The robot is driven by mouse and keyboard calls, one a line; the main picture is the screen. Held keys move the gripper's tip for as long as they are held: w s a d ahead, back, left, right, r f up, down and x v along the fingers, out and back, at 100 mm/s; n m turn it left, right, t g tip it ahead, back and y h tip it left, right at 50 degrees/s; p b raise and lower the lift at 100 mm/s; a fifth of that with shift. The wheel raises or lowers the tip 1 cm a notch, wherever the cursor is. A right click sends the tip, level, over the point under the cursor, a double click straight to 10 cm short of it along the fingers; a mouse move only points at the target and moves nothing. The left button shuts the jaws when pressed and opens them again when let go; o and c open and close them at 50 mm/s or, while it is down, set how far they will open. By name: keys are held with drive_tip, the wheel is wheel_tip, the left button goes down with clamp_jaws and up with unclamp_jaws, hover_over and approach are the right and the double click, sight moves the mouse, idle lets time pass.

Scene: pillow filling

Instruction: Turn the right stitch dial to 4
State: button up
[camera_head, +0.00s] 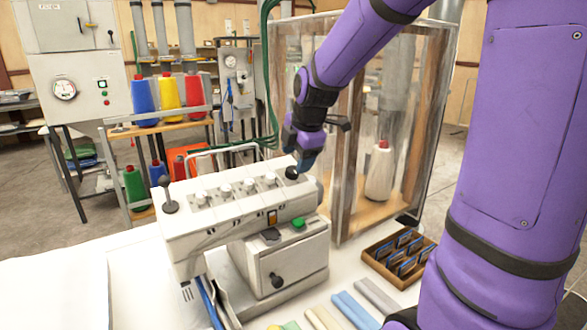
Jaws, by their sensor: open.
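A white stitching machine (235,228) stands on the white table in the head view. Several small light dials (224,191) run in a row along its top. The rightmost light dial (269,180) sits just left of a black round knob (291,173) at the right end of the top. I cannot tell which of these two is the right stitch dial, and no numbers are legible. My gripper (306,161) is open and points down, just above and right of the black knob. Its fingers are small and partly merged with the dark wrist, so contact with the knob is unclear.
A clear-walled cabinet (345,190) with a white thread cone (380,172) stands close behind and right of my gripper. A black lever (168,196) rises at the machine's left end. A wooden tray (375,262) and folded cloths (355,310) lie right and front. The left table is clear.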

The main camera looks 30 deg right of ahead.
sight(293, 170)
drive_tip(key=shift+x, duration=2.15)
drive_tip(key=c, duration=0.9)
